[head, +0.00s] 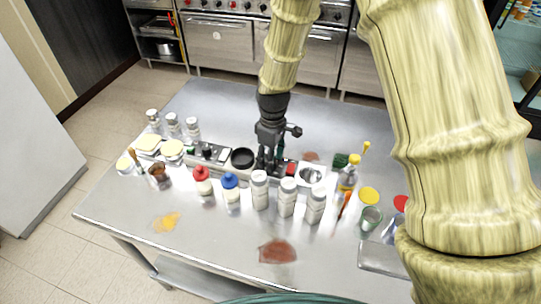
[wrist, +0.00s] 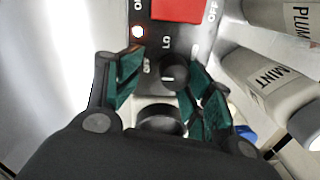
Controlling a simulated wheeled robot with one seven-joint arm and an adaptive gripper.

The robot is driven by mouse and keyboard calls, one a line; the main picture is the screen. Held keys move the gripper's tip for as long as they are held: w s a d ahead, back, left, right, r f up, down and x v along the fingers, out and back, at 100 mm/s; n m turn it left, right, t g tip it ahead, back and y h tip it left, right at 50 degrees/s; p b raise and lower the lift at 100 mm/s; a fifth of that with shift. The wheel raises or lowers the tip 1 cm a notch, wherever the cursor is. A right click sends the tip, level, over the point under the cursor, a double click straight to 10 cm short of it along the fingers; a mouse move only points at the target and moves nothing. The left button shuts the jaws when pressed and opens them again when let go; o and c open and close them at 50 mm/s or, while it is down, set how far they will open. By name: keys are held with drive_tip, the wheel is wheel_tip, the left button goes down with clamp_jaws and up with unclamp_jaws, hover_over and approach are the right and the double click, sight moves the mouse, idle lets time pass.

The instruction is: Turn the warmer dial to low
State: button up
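The warmer dial (wrist: 174,76) is a small black knob with a pale pointer line on a dark control panel, with a label like LO above it and a partly covered label to its left. My gripper (wrist: 161,70) has its teal-padded fingers apart on either side of the dial; the right finger is close to it, and I cannot tell whether it touches. In the head view, my gripper (head: 268,163) points down at the warmer between the black round pan and the red switch; the dial is hidden there.
A red rocker switch (wrist: 177,9) and a lit indicator (wrist: 138,31) sit beyond the dial. White bottles labelled MINT (wrist: 270,82) and PLUM (wrist: 285,15) stand close on the right. A black round pan (head: 243,158) is left of my gripper. The table's front (head: 215,250) is mostly clear.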

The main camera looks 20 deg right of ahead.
drive_tip(key=s, duration=0.1)
drive_tip(key=s+r, duration=0.1)
drive_tip(key=shift+s+r, duration=0.25)
drive_tip(key=shift+s, duration=0.05)
drive_tip(key=shift+c, duration=0.6)
drive_tip(key=shift+s+r, duration=0.1)
drive_tip(key=shift+s, duration=0.05)
drive_tip(key=c, duration=0.3)
drive_tip(key=shift+w+f, duration=0.65)
drive_tip(key=shift+w, duration=0.15)
drive_tip(key=c, duration=0.6)
drive_tip(key=shift+s+a+r, duration=0.1)
drive_tip(key=shift+r, duration=0.05)
drive_tip(key=shift+c, duration=0.2)
